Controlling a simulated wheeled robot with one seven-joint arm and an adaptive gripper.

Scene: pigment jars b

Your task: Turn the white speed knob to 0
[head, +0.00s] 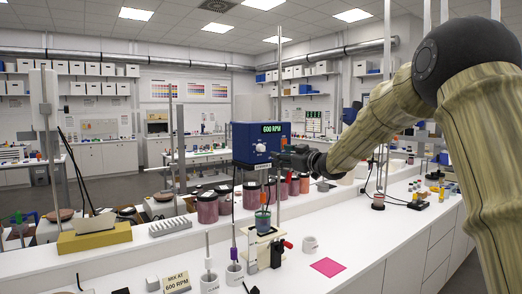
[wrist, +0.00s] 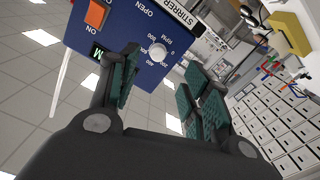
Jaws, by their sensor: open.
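The blue stirrer box (head: 240,139) stands above the bench, its green display reading 600 RPM. Its white speed knob (head: 261,147) is on the front face, just left of my gripper (head: 283,158). In the wrist view the round white knob (wrist: 158,52) sits on the blue panel (wrist: 125,40) with numbers printed around it. My gripper (wrist: 160,90) is open and empty. The knob shows in the gap beyond its green-padded fingertips, apparently apart from them. The knob's pointer mark is too small to read.
An orange switch (wrist: 97,14) marked ON is on the same panel. A beaker (head: 262,221) stands under the stirrer, with several red jars behind. A sign reading MIX AT 600 RPM (head: 176,283) and a pink square (head: 328,267) are on the white bench.

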